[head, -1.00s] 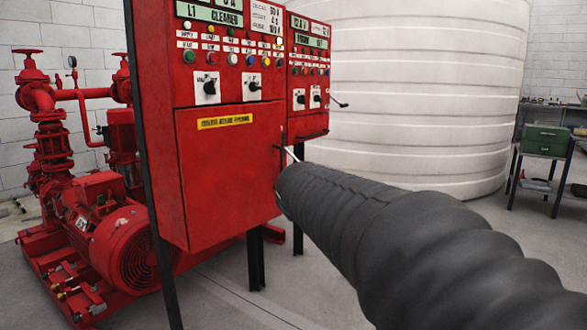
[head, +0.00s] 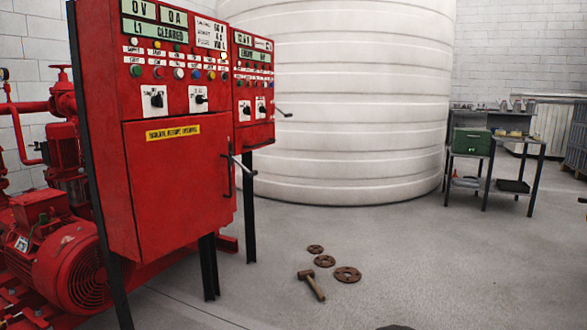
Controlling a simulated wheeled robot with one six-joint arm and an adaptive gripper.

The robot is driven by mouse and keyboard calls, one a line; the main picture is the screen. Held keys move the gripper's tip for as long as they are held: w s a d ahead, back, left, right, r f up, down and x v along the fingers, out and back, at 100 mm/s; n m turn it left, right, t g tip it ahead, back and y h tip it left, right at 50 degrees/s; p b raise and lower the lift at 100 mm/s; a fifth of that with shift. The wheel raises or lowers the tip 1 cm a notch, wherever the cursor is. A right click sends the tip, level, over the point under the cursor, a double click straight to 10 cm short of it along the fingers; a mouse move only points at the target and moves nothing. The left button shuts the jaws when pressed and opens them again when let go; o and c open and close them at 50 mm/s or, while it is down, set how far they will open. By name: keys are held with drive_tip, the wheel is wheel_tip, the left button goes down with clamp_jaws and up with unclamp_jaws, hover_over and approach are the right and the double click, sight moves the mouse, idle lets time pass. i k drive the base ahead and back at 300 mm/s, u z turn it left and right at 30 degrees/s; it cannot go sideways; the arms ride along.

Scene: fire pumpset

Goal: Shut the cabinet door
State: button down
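The red cabinet (head: 100,120) stands at the left on dark legs, with a panel of buttons and switches on its upper front. Its door (head: 178,195) is the lower red panel with a yellow label (head: 173,132). The door appears flush with the cabinet front, and I see no clear gap along its edges. A dark upright handle (head: 229,177) is at the door's right side, with a thin grey lever (head: 243,166) beside it. My gripper is not in view. Only a small dark shape shows at the bottom edge, apart from the door.
A hammer (head: 312,285) and rusty flanges (head: 347,274) lie on the floor right of the cabinet. A red pump (head: 75,260) stands at the left. A large white tank (head: 350,100) is behind. A workbench with a green box (head: 472,141) is at the right. The front-right floor is clear.

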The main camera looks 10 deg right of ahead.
sight(180, 169)
drive_tip(key=z, duration=0.65)
drive_tip(key=i, duration=1.2)
drive_tip(key=u, duration=0.65)
